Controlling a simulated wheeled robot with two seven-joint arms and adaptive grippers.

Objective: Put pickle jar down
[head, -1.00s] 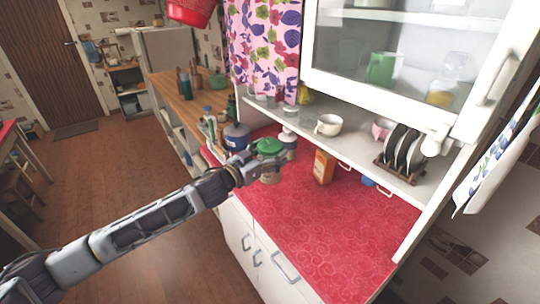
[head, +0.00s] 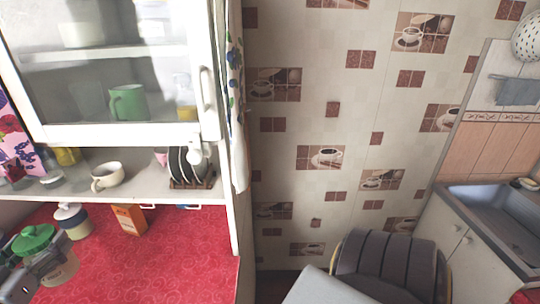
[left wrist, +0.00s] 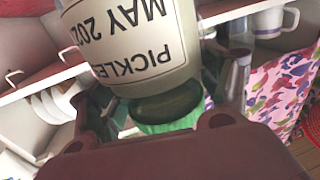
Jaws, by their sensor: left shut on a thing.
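The pickle jar (head: 63,268) has a green lid and a clear body, and shows at the lower left of the head view by the red counter (head: 180,262). My left gripper (head: 38,268) is shut on it. In the left wrist view the jar (left wrist: 140,40) fills the top middle, with its "PICKLES MAY" label upside down, a dark pickle near the lid, and the gripper's fingers on both sides. I cannot tell whether its base touches the counter. My right gripper is not in view.
A cup (head: 107,177) and a plate rack (head: 190,170) are on the shelf above. The counter's front right is clear. A sink (head: 490,222) is far right.

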